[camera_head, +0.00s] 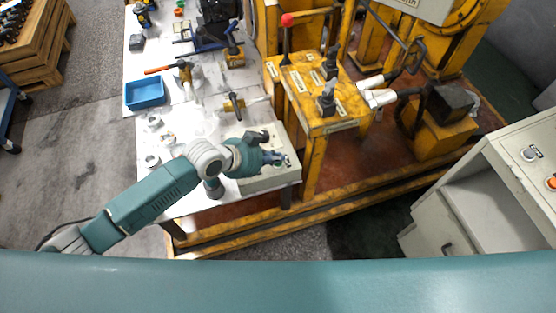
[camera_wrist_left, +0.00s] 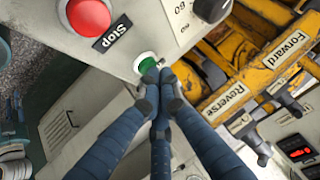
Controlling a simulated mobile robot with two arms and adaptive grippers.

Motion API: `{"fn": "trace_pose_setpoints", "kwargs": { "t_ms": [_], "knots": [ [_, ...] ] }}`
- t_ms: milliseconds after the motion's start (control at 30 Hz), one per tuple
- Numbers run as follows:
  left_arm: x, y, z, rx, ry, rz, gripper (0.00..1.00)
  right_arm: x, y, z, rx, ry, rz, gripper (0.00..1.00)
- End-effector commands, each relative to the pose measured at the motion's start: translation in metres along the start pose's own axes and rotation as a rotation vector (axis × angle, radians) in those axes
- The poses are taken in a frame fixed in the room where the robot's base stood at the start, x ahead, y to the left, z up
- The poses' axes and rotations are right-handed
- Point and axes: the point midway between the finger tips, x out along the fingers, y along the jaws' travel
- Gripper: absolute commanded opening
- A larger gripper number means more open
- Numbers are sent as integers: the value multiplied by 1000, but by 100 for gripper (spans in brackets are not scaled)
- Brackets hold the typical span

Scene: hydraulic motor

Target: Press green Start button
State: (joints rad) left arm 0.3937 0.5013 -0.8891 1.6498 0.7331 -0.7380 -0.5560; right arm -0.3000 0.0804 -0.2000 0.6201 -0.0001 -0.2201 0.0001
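The green Start button (camera_wrist_left: 146,63) sits on a light grey control box in the left wrist view, beside a red button (camera_wrist_left: 88,15) with a black "Stop" label (camera_wrist_left: 112,34). My left gripper (camera_wrist_left: 158,78) has its blue fingers drawn together, with nothing visible between them. Its fingertips are right at the lower edge of the green button and cover a little of it. I cannot tell whether they touch it. In the head view my left gripper (camera_head: 277,158) is over the control box (camera_head: 268,182) at the table's corner; the green button cannot be made out there. My right gripper is not in view.
A dark knob (camera_wrist_left: 212,8) stands on the box near the button. The yellow hydraulic frame (camera_head: 318,100) with levers rises right of the box. The white table (camera_head: 200,75) holds a blue tray (camera_head: 145,93), a hammer and fittings. A grey cabinet (camera_head: 490,180) stands at right.

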Motion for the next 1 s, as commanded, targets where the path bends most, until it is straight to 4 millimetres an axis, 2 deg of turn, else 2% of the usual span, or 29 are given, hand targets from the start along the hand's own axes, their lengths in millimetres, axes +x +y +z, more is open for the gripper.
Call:
{"fn": "trace_pose_setpoints", "kwargs": {
  "t_ms": [200, 667, 1000],
  "knots": [
    [-9, -3, -8, 0, -2, 1, 0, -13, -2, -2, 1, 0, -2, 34],
    [-13, -5, -12, 0, -1, 0, 0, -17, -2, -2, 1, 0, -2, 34],
    [-36, -14, -34, 1, 0, 0, 0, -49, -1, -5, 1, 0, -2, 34]
  ]
}}
